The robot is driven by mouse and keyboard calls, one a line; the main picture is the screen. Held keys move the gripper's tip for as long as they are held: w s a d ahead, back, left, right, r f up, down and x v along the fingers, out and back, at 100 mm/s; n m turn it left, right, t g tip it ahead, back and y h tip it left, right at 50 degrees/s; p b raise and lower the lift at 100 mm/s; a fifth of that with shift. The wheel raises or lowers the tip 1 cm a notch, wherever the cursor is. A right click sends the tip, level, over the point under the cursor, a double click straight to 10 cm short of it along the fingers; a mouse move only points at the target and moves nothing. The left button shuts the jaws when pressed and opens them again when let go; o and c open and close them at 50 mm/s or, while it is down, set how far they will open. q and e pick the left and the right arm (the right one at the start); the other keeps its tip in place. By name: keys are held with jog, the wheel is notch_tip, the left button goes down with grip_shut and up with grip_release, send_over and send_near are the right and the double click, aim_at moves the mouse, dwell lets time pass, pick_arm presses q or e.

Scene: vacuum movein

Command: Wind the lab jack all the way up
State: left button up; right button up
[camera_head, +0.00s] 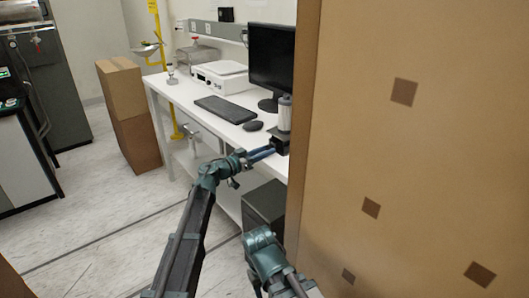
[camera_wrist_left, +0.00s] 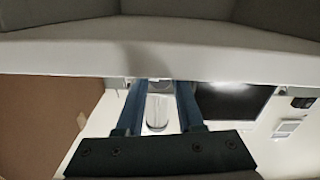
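My left gripper (camera_head: 262,152) reaches over the front edge of the white bench, its blue fingers pointing right. The fingertips are at a small black stand (camera_head: 281,143) on the bench, which looks like the lab jack. A white-and-grey cylinder (camera_head: 285,114) stands upright on it. In the left wrist view the two fingers of my left gripper (camera_wrist_left: 160,88) are apart, with the pale cylinder (camera_wrist_left: 158,112) showing between them. A small grey part lies between the tips; I cannot tell whether they touch it. The jack's height and knob are unclear. My right gripper is not in view.
The white bench (camera_head: 175,93) carries a monitor (camera_head: 271,58), keyboard (camera_head: 226,109), mouse (camera_head: 253,126) and a white instrument (camera_head: 220,76). A large brown carton (camera_head: 420,140) stands close on the right. Floor at left is clear.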

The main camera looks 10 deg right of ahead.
pick_arm(q)
grip_shut()
jog(key=shift+m, duration=1.5)
jog(key=o, duration=0.8)
grip_release()
jog(key=shift+o, duration=0.2)
jog(key=shift+a, duration=0.1)
jog(key=v, duration=1.3)
jog(key=shift+s+a, duration=0.2)
jog(key=shift+a, duration=0.1)
